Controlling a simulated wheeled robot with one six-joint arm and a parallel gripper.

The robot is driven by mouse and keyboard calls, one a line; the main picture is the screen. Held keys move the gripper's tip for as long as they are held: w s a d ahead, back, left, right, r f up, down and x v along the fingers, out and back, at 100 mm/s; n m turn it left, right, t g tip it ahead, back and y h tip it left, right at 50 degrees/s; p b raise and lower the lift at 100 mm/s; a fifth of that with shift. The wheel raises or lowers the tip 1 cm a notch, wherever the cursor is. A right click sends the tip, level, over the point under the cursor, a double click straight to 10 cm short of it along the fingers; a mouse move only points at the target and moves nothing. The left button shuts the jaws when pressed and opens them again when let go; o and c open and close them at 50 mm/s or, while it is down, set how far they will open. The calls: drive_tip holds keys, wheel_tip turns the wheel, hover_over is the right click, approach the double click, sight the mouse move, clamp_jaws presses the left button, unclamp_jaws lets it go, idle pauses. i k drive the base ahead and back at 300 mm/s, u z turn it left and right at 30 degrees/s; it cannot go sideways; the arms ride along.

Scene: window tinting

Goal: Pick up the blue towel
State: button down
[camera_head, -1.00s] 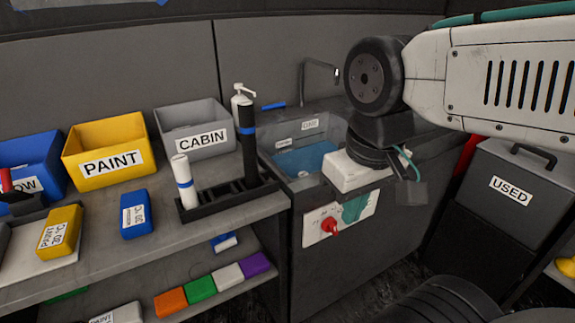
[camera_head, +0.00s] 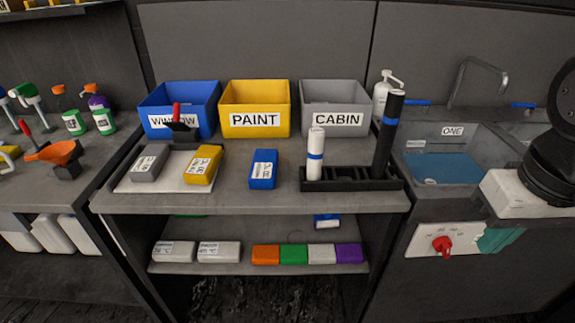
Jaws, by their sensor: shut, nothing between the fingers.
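The blue towel (camera_head: 263,181) is a small blue block-like item with a white label. It lies alone on the grey worktop (camera_head: 240,198), between a yellow towel and a black holder. My gripper (camera_head: 496,240) is at the right, in front of the sink unit. Its white body and a teal part below it show. It is shut and empty, well to the right of the blue towel and apart from it. Much of my arm is cut off by the right edge.
A yellow towel (camera_head: 202,166) and a grey one (camera_head: 148,165) lie on a pale board. Behind stand blue (camera_head: 180,98), yellow (camera_head: 254,92) and grey (camera_head: 335,94) bins. A black holder (camera_head: 350,180) with upright rolls stands between the blue towel and my arm.

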sight(264, 171)
drive_tip(key=z, duration=3.3)
drive_tip(key=k, duration=2.6)
drive_tip(key=u, duration=2.15)
